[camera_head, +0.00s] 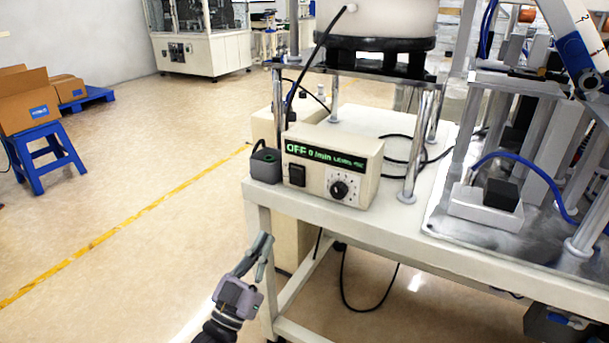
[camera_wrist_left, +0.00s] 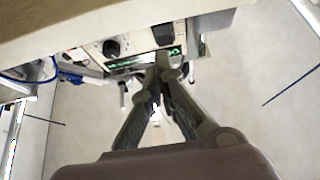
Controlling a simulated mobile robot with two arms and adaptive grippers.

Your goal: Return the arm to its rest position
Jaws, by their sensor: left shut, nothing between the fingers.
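My left gripper (camera_head: 262,246) is in the lower middle of the head view, in front of and below the left corner of the white table. Its fingers point up toward the table and are shut with nothing between them. In the left wrist view its fingertips (camera_wrist_left: 165,62) meet below the table edge. A control box (camera_head: 333,166) with a green "OFF" display, a black switch and a knob stands on the table; it also shows in the left wrist view (camera_wrist_left: 125,48). My right gripper is not in view.
The white table (camera_head: 350,220) carries a bowl feeder (camera_head: 385,20) on posts and a metal fixture (camera_head: 530,190) at the right. Black cables hang under the table. Open floor (camera_head: 130,260) lies to the left, with a blue stool (camera_head: 42,150) and cardboard boxes (camera_head: 28,100) farther back.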

